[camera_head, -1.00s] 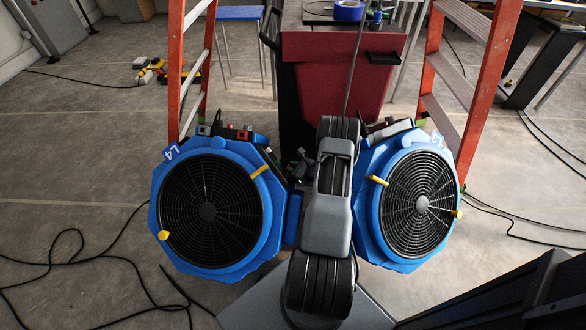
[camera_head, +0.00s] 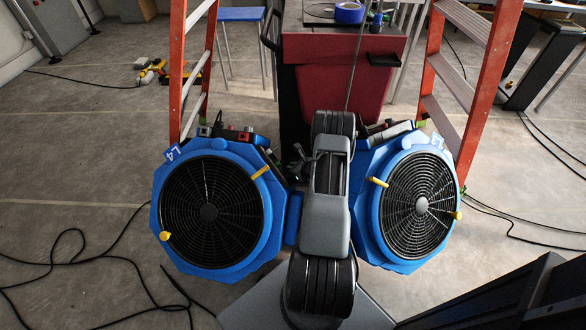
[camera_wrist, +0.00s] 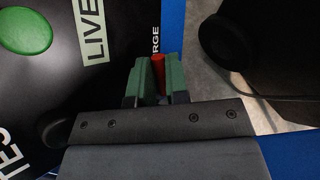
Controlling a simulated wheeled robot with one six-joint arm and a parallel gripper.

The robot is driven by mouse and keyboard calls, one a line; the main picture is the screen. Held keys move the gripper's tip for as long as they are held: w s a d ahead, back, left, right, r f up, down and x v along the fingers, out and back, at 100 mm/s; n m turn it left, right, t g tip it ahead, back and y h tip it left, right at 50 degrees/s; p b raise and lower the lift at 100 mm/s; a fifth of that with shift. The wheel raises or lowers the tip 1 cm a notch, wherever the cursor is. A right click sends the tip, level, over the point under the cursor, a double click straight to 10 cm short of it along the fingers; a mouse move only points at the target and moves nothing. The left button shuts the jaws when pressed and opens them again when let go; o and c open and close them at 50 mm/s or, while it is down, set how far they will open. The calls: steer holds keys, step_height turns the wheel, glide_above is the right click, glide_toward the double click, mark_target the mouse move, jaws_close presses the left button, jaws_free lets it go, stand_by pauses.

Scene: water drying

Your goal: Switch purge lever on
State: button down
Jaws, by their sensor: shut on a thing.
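In the wrist view, my gripper (camera_wrist: 157,60) has its two green fingers shut on a red lever (camera_wrist: 158,68). The lever stands between the fingers at the right edge of a dark panel (camera_wrist: 105,70). Letters ending in "RGE" are printed just beyond the lever, their start hidden by a finger. In the head view, my arm covers the gripper and the lever.
A green round button (camera_wrist: 25,30) and a "LIVE" label (camera_wrist: 93,30) are on the panel. Two blue fans (camera_head: 240,262) (camera_head: 365,230) flank my arm, with orange ladders (camera_head: 180,80) (camera_head: 490,100) behind. A red cart (camera_head: 340,80) stands behind; cables lie on the floor.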

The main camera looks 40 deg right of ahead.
steer(key=c, duration=1.4)
jaws_free()
steer(key=p+v, duration=0.3)
steer(key=v, duration=1)
steer(key=shift+s+r, duration=0.2)
steer(key=shift+s, duration=0.15)
steer(key=shift+d, duration=0.1)
